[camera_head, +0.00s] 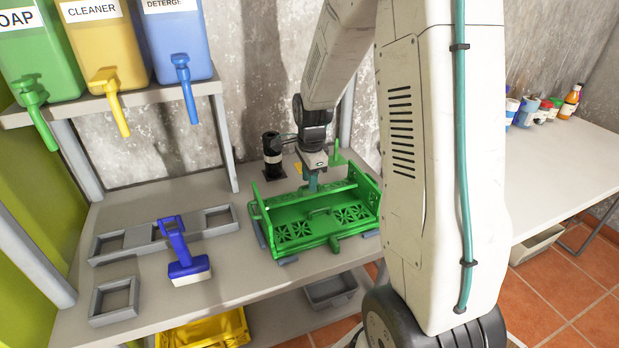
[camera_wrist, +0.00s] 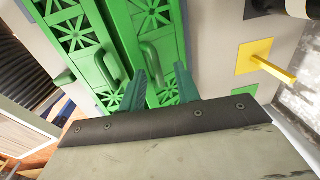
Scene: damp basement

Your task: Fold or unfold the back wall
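The green folding crate (camera_head: 330,235) stands on the grey table, with its short end walls upright at left and right. Latticed panels with a handle lie low between them. In the wrist view a latticed green panel, apparently the back wall (camera_wrist: 153,18), lies flat beside a second panel (camera_wrist: 68,35). Each panel has a handle. My gripper (camera_head: 312,186) points down over the back part of the crate. Its teal fingers (camera_wrist: 160,75) are apart, with green crate parts visible between them. I cannot tell whether the fingertips touch the panel.
A black cylinder (camera_head: 272,155) and a yellow peg (camera_wrist: 272,68) are close behind the crate. A blue brush (camera_head: 183,250) and grey trays (camera_head: 115,300) lie to the left. Dispenser bottles (camera_head: 103,50) stand on a shelf above. Bare table lies between brush and crate.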

